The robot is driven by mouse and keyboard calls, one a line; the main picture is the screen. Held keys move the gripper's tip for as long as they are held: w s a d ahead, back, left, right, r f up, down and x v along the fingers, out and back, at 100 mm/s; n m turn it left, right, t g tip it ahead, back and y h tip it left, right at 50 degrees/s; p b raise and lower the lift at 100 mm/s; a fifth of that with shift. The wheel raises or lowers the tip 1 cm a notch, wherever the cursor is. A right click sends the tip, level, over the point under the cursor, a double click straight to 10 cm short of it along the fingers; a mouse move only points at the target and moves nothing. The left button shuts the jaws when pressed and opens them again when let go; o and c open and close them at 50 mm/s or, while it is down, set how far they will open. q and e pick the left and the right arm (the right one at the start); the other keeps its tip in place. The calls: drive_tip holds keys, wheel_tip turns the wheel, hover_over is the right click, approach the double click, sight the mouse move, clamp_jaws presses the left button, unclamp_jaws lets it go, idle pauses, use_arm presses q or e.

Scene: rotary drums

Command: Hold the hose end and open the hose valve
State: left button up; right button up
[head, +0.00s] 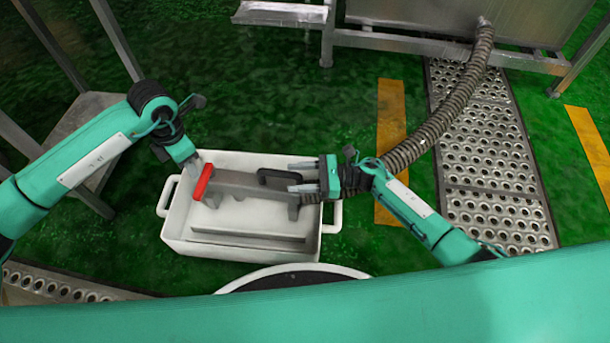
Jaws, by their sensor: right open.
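The ribbed grey-brown hose (442,118) curves from the tank down to the white bin. Its end goes behind my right gripper and cannot be made out clearly. A grey metal fitting (240,188) lies across the bin, with a red valve handle (203,182) at its left end and a black handle (281,175) near its right end. My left gripper (196,164) is at the upper end of the red handle; its fingers are small and partly hidden. My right gripper (301,177) is open, its two fingers pointing left over the right end of the fitting, beside the black handle.
The white bin (170,220) with side handles stands on the green floor. A metal tank (440,14) on a frame stands at the back. A perforated metal walkway (492,165) runs along the right, with yellow floor stripes (391,110). A metal frame stands at left.

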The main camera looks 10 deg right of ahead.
drive_tip(key=shift+c, duration=0.4)
clamp_jaws()
drive_tip(key=shift+f, duration=0.15)
idle(1.1)
drive_tip(key=shift+d, duration=0.1)
